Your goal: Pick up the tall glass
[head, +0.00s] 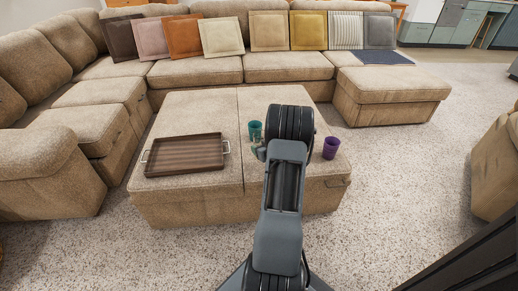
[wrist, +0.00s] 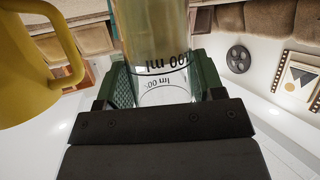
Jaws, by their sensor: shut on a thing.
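The tall glass (wrist: 150,30) is clear with dark printed volume marks, and stands between the green-padded fingers of my gripper (wrist: 166,76) in the wrist view. The gripper is shut on it, with a finger on each side near one end of the glass. The far end of the glass runs out of the top of the wrist view. In the head view my arm covers the glass and most of the gripper, so I cannot tell there whether the glass is clear of the ottoman.
A yellow mug (wrist: 35,65) is close on the left in the wrist view. On the ottoman (head: 200,199) are a wooden tray (head: 186,154), a teal cup (head: 255,130) and a purple cup (head: 331,147), the cups either side of my arm. A sectional sofa (head: 195,72) stands behind.

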